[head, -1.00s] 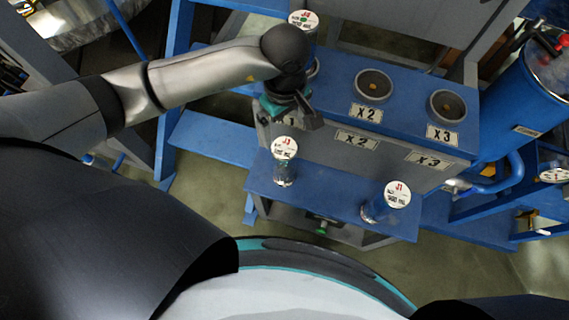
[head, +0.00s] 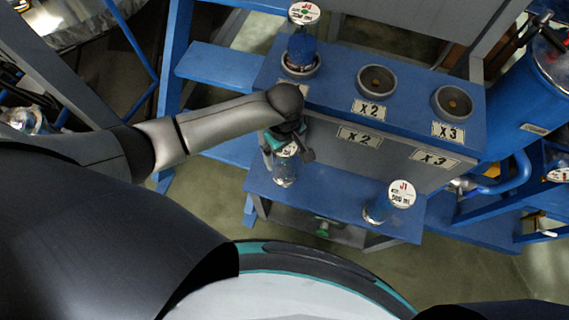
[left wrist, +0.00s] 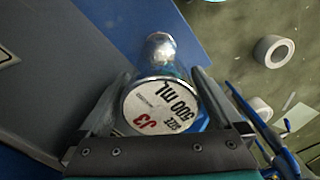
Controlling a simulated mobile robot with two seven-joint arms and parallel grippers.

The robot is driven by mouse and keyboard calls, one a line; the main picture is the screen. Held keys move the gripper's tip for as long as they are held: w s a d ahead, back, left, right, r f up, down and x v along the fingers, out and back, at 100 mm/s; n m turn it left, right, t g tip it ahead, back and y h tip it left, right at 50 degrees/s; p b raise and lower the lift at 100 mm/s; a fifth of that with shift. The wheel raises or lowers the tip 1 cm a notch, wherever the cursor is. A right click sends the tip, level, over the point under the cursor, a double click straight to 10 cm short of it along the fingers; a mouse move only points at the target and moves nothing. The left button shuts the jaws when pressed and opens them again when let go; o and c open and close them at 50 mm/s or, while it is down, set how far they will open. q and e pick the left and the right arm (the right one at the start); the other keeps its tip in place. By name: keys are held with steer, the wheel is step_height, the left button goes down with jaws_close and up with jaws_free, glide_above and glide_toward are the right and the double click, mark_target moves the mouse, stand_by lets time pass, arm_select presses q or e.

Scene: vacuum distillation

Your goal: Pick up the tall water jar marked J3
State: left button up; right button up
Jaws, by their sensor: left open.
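The J3 jar (head: 284,172) is a clear jar with a white lid, standing on the lower blue shelf. In the left wrist view its lid (left wrist: 160,105) reads J3 and 500 ML in red and black. My left gripper (head: 289,150) is at the jar's top, partly covering the lid in the head view. In the left wrist view my left gripper (left wrist: 163,75) is open, with one finger on each side of the jar. I cannot tell whether the fingers touch it. My right gripper is not in view.
A jar marked J1 (head: 383,208) stands right on the lower shelf (head: 330,205). Another white-lidded jar (head: 301,48) stands in the left socket of the upper blue bench. The X2 socket (head: 376,81) and X3 socket (head: 452,102) are empty. A blue drum (head: 530,100) stands right.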

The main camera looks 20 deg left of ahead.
arm_select(q)
steer(key=shift+f, duration=0.25)
steer(key=shift+r, duration=0.1)
jaws_close()
stand_by(0.6)
